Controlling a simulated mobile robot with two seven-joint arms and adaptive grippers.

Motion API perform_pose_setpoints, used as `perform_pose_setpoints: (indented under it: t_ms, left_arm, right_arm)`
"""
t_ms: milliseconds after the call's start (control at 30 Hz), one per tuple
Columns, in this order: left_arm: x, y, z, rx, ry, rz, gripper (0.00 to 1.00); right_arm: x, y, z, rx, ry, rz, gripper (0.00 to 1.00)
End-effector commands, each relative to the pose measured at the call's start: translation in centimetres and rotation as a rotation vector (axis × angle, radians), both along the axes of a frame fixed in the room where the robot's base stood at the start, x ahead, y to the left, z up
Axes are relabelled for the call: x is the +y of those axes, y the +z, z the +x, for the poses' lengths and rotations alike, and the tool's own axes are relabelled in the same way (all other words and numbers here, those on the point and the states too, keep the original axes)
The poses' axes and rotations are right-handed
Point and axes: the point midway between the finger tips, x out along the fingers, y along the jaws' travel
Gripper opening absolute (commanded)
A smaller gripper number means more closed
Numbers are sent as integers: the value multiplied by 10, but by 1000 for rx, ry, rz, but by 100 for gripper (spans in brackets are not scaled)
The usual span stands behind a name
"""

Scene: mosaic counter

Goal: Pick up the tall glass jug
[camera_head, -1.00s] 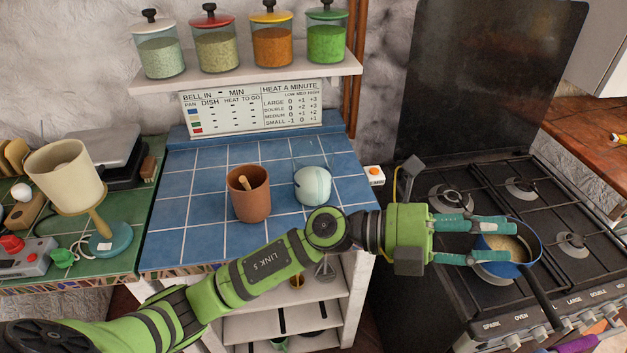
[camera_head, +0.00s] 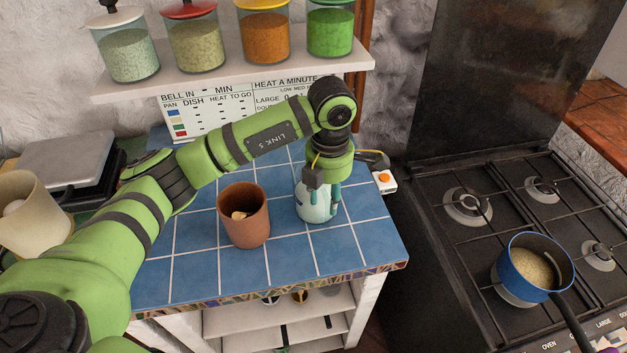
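The glass jug (camera_head: 304,204), with pale whitish-turquoise lower part, stands on the blue tiled counter, right of the terracotta pot. My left gripper (camera_head: 324,205) points down over it, and its teal fingers reach down at the jug. The gripper body and wrist hide the jug's upper part. I cannot tell whether the fingers press on the glass or are only beside it.
The terracotta pot (camera_head: 247,222) with a wooden utensil stands close left of the jug. A shelf (camera_head: 240,72) with several lidded jars overhangs behind. A small white box with an orange button (camera_head: 385,182) is to the right. A blue saucepan (camera_head: 538,265) sits on the stove.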

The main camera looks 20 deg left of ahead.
Motion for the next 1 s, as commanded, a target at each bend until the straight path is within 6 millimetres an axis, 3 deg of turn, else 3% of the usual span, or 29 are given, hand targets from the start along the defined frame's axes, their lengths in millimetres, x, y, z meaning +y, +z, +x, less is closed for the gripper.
perform_pose_setpoints:
  t_ms: [200,333,533,700,800,900,1000]
  left_arm:
    - [-2,-19,-3,6,-2,0,39]
    - [-4,-36,-7,7,-1,0,39]
    - [-4,-63,-6,4,0,-1,39]
    - [-5,-68,-6,0,-2,-3,39]
    - [-5,-68,-6,1,-2,-2,39]
    - [-5,-67,-6,1,-2,-2,0]
    - [-5,-67,-6,1,-2,-2,0]
  right_arm:
    - [-22,16,-45,72,8,-32,40]
    - [-33,32,-61,99,10,-47,40]
    - [-31,40,-48,77,9,-43,40]
    - [-19,41,-26,38,5,-26,40]
    - [-14,41,-24,37,3,-20,40]
    - [-13,40,-27,41,3,-18,40]
    - [-14,40,-31,48,3,-20,40]
